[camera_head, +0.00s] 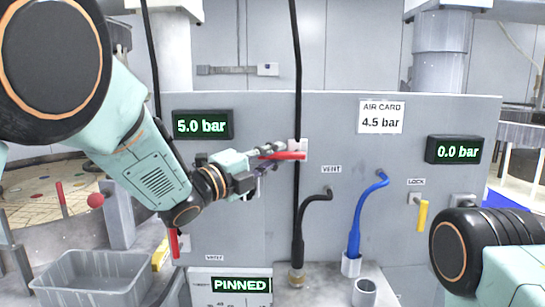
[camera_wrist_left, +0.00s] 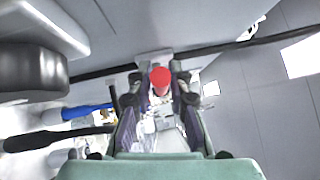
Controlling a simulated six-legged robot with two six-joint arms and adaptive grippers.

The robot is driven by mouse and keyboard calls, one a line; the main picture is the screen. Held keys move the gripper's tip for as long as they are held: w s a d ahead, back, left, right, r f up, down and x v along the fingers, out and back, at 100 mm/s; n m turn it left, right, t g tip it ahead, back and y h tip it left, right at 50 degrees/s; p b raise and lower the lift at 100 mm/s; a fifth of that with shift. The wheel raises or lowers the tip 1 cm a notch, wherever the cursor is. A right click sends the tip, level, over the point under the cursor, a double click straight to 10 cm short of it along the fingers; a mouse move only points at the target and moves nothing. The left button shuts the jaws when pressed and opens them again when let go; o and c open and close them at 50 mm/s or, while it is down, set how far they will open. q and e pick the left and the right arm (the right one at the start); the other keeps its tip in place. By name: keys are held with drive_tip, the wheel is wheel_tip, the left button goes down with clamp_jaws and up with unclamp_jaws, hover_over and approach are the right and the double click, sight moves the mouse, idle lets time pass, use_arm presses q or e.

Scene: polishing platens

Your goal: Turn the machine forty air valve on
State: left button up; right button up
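A red valve handle (camera_head: 284,156) lies horizontal on the grey panel (camera_head: 345,140), in front of a black vertical hose. My left gripper (camera_head: 262,156) reaches it from the left. In the left wrist view, the handle's round red end (camera_wrist_left: 160,77) sits between the two fingertips of my left gripper (camera_wrist_left: 160,88). The fingers look spread, one on each side; contact is not clear. Displays read 5.0 bar (camera_head: 203,125) on the left and 0.0 bar (camera_head: 458,150) on the right. No machine number is legible. My right gripper is out of view; only its arm shows at right.
A card reads AIR CARD 4.5 bar (camera_head: 381,117). A black hose (camera_head: 311,205), a blue hose (camera_head: 369,205) and a yellow lever (camera_head: 422,215) are right of the handle. Another red handle (camera_head: 174,243) hangs lower left. A grey bin (camera_head: 92,275) and PINNED display (camera_head: 241,285) are below.

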use_arm(q)
drive_tip(key=shift+s+d, duration=0.1)
drive_tip(key=shift+d, duration=0.05)
drive_tip(key=c, duration=0.3)
clamp_jaws()
